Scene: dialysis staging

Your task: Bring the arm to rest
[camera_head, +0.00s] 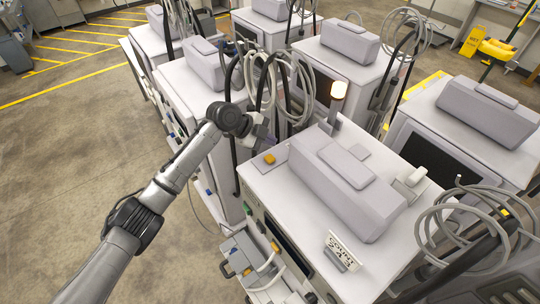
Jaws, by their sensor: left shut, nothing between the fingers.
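My left arm (165,185) comes in from the lower left and stretches up to the middle of the view. My left gripper (262,135) is at its end, shut and empty, at the near left back corner of the closest dialysis machine (285,200). It is small and partly lost against dark hoses and grey tubing. I cannot tell whether it touches them. My right gripper is not in view.
Several more white machines stand close around, one just behind the arm (185,85) and one at right (420,125). Coiled tubing (300,90) hangs between them. Open floor (70,160) lies at left.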

